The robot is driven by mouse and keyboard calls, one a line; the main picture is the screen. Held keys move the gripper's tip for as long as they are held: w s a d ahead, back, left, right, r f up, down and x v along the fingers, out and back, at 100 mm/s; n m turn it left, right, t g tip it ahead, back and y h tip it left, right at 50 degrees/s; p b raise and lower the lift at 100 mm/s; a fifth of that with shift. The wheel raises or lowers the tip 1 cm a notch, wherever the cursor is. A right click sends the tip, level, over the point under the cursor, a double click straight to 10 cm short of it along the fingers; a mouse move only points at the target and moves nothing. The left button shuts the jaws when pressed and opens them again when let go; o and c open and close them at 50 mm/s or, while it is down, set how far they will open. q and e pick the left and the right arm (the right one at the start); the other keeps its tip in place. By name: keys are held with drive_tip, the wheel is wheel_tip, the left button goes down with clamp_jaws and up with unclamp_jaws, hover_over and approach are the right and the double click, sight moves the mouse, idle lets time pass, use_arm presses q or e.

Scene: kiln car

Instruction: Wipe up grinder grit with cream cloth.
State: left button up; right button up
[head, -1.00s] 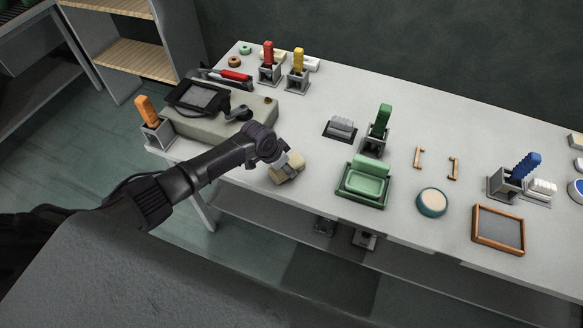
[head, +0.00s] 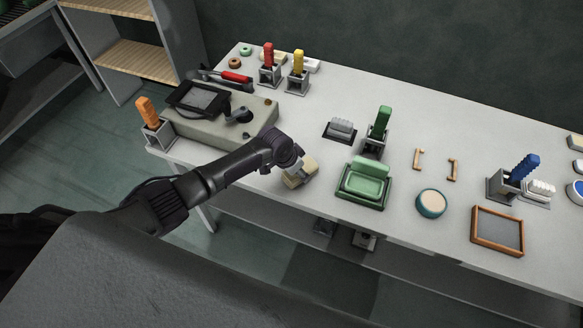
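My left gripper (head: 293,168) reaches in from the left over the front of the table, between the beige slab and the green tray. It is shut on a folded cream cloth (head: 302,174), which is at or just above the tabletop; I cannot tell if it touches. The fingers are partly hidden by the wrist and the cloth. No grinder grit can be made out clearly on the pale tabletop (head: 330,95). My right gripper is out of view.
The beige slab (head: 200,130) carries a black-framed tool. A green tray (head: 360,194) stands just right of the cloth, with a green-handled brush holder (head: 378,130) behind. A round teal dish (head: 431,203) and wood-framed pad (head: 497,230) lie farther right.

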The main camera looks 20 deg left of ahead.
sight(315, 178)
use_arm(q)
drive_tip(key=shift+d, duration=0.1)
drive_tip(key=shift+w+d, duration=0.1)
drive_tip(key=shift+d, duration=2.15)
drive_tip(key=shift+a, duration=0.1)
drive_tip(key=shift+w+a, duration=0.1)
drive_tip(key=shift+a, duration=2.1)
drive_tip(key=shift+a, duration=0.15)
drive_tip(key=shift+a, duration=2.2)
